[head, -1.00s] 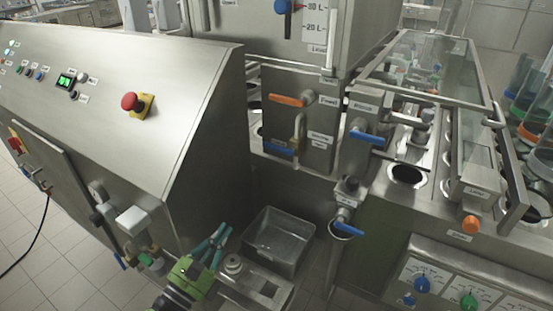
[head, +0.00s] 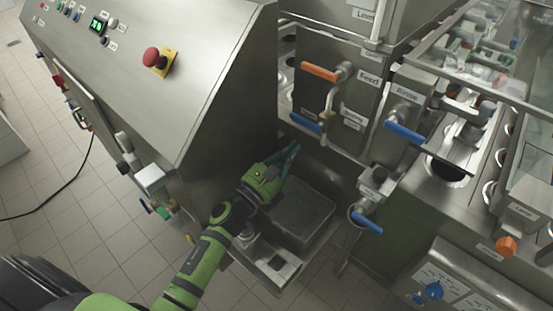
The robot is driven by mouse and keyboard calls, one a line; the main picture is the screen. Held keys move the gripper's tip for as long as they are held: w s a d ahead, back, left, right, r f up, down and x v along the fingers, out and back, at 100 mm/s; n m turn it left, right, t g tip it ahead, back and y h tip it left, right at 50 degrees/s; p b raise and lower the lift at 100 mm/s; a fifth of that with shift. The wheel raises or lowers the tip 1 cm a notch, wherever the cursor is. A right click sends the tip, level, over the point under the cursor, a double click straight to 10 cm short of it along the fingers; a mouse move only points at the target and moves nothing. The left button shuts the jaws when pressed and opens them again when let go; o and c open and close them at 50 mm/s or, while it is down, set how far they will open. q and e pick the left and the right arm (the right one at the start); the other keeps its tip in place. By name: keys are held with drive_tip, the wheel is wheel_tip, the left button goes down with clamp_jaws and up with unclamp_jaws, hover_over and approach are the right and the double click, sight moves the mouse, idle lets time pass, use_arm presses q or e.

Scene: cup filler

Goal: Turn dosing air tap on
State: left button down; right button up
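On the steel cabinet's front, an orange lever tap (head: 320,72) sits beside a label that seems to read "Feed". Below it a blue lever (head: 306,122) sits beside a second label (head: 353,118), too blurred to read surely; I cannot tell for certain that this is the dosing air tap. Both levers point left, tilted slightly. My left gripper (head: 290,154) is in front of and below the blue lever, apart from it, over a steel tray. Its dark teal fingers point up and right, and their opening is unclear. My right gripper is out of view.
The steel tray (head: 318,215) lies under my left gripper. The slanted control console (head: 215,70) stands close on the left. Other blue levers, at the right (head: 404,132) and lower down (head: 367,223), project from the machine. A bent pipe (head: 328,100) stands beside the blue lever.

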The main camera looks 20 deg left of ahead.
sight(305, 122)
use_arm(q)
drive_tip(key=r+p, duration=0.1)
drive_tip(key=r, duration=0.1)
drive_tip(key=r+p, duration=0.2)
drive_tip(key=shift+w+d+r, duration=0.1)
drive_tip(key=shift+w+d, duration=0.05)
drive_tip(key=shift+w, duration=0.25)
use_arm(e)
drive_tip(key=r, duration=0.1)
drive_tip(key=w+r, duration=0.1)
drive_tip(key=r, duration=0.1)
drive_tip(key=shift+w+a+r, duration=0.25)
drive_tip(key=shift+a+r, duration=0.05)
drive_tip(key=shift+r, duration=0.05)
